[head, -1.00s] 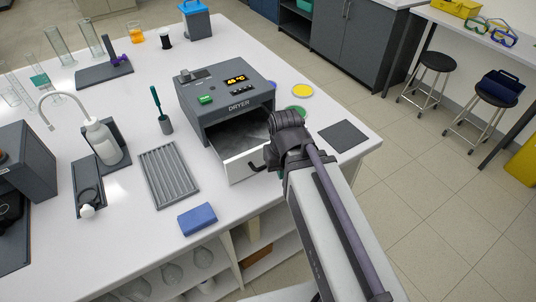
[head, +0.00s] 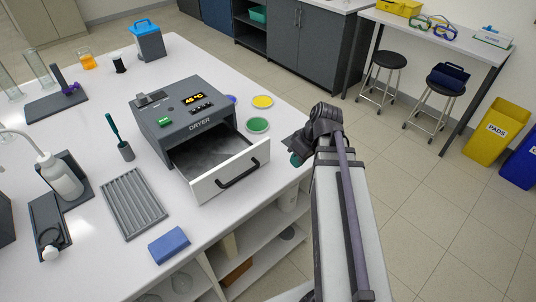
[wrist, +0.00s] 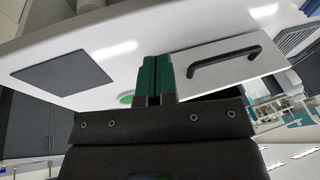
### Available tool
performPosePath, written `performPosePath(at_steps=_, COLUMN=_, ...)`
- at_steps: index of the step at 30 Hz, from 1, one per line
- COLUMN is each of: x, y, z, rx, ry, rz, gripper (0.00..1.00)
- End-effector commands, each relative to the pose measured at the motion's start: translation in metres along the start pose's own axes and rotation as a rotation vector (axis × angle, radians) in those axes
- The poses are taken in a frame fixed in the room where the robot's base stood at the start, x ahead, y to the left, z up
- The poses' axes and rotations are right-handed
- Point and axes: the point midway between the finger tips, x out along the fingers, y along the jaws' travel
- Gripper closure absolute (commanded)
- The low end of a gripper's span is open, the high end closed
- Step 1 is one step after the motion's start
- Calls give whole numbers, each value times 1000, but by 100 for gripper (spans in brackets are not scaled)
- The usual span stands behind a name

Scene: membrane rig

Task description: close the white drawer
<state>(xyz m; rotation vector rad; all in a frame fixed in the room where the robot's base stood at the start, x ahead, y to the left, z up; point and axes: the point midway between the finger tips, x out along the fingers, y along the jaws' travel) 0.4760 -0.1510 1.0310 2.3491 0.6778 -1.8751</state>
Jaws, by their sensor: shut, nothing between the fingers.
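The white drawer (head: 208,187) stands open, pulled out of the front of the grey dryer (head: 188,112). Its inside looks empty. Its white front with a black bar handle (head: 241,172) faces the bench's front edge. The drawer front also shows in the wrist view (wrist: 213,82), with the handle (wrist: 225,62) right of my fingers. My gripper (head: 294,159) is to the right of the drawer front, apart from it, near the bench edge. In the wrist view its green fingers (wrist: 157,78) are together with nothing between them.
A green disc (head: 258,125) and a yellow disc (head: 263,101) lie right of the dryer. A dark mat (wrist: 63,72) shows in the wrist view. A ribbed grey tray (head: 132,204) and a blue block (head: 169,245) lie left of the drawer.

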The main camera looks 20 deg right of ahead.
Motion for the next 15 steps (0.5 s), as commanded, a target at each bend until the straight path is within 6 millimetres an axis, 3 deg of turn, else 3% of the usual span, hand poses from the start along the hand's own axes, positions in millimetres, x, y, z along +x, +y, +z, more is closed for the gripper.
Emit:
performPosePath(at_steps=4, x=-15, y=20, z=-9, rx=-520, ry=163, rz=-34, gripper=100)
performPosePath(at_steps=9, x=-20, y=12, z=-29, rx=-1146, ry=308, rz=14, gripper=100)
performPosePath(at_steps=12, x=-21, y=10, z=-31, rx=-1337, ry=327, rz=46, gripper=100)
performPosePath(at_steps=15, x=-21, y=10, z=-31, rx=-1404, ry=327, rz=58, gripper=100)
